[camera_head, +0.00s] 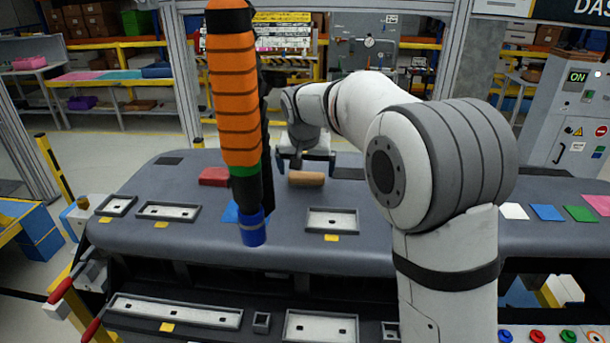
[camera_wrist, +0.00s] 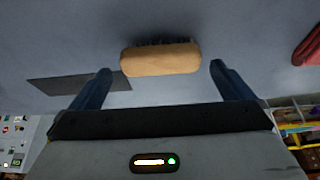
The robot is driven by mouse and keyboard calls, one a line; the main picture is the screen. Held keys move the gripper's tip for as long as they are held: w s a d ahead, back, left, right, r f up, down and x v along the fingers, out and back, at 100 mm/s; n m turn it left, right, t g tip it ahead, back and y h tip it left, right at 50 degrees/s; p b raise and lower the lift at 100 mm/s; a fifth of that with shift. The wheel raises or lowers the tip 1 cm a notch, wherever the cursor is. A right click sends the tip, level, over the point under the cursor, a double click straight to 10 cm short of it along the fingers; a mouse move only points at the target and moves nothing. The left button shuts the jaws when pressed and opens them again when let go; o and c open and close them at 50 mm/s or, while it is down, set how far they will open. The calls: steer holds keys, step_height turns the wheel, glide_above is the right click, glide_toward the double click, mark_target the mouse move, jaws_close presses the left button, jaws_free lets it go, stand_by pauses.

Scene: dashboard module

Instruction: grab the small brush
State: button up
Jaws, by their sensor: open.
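The small brush (camera_wrist: 160,59) has a tan wooden back and dark bristles. In the wrist view it lies on the grey dashboard surface, across the space just beyond my two fingertips. In the head view the brush (camera_head: 306,178) lies on the dashboard top, right beside my gripper (camera_head: 304,160). My gripper (camera_wrist: 160,72) is open, with one blue finger toward each end of the brush. Nothing is held between the fingers. The brush's bristles are mostly hidden under or behind its back.
A red block (camera_head: 213,176) lies left of the brush. A dark flat patch (camera_wrist: 75,83) is beside it. A large orange tool (camera_head: 234,95) hangs in front, left of my arm. Shallow trays (camera_head: 333,220) sit on the dashboard (camera_head: 390,256). Coloured squares (camera_head: 548,212) lie at right.

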steer(key=shift+x, duration=1.15)
steer(key=shift+c, duration=0.6)
steer(key=c, duration=0.7)
